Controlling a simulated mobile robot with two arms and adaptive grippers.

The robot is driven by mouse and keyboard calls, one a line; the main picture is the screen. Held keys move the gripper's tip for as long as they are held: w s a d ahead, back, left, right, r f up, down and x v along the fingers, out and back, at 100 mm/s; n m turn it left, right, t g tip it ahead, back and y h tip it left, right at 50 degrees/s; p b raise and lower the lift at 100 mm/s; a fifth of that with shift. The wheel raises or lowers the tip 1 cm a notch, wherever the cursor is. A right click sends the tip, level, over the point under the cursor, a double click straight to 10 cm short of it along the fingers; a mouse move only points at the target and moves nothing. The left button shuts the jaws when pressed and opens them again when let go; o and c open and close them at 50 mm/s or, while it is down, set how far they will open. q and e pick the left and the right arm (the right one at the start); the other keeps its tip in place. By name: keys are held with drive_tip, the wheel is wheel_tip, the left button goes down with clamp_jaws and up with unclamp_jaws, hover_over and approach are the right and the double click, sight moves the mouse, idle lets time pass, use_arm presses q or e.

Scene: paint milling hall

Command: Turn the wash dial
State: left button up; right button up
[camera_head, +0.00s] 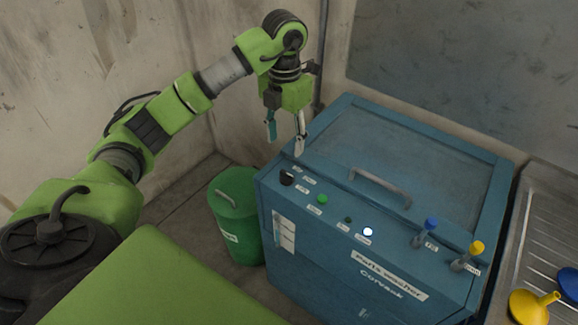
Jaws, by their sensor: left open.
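The blue parts washer (360,262) stands right of the middle, its lid shut. A black dial (286,178) sits at the left end of its front panel, with small white labels beside it; their writing is too small to read. I take this black knob for the wash dial. My left gripper (285,138) points down above and behind the dial, near the washer's left edge. Its two fingers are apart with nothing between them. It appears clear of the dial. My right gripper does not show.
Along the panel are a green button (322,199), a lit white lamp (368,231), a blue-handled valve (431,224) and a yellow-handled valve (477,247). The lid has a grey handle (381,186). A green bin (236,212) stands left of the washer. A yellow funnel (530,308) lies on the steel drainer.

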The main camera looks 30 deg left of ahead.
sight(287, 173)
use_arm(q)
drive_tip(key=f+p, duration=0.1)
drive_tip(key=f, duration=0.2)
drive_tip(key=f+p, duration=0.1)
drive_tip(key=f, duration=0.3)
drive_tip(key=f+p, duration=0.1)
drive_tip(key=f, duration=0.2)
drive_tip(key=shift+w+f, duration=0.15)
drive_tip(key=shift+w, duration=0.1)
drive_tip(key=shift+s+f, duration=0.1)
drive_tip(key=shift+f, duration=0.8)
drive_tip(key=c, duration=1.1)
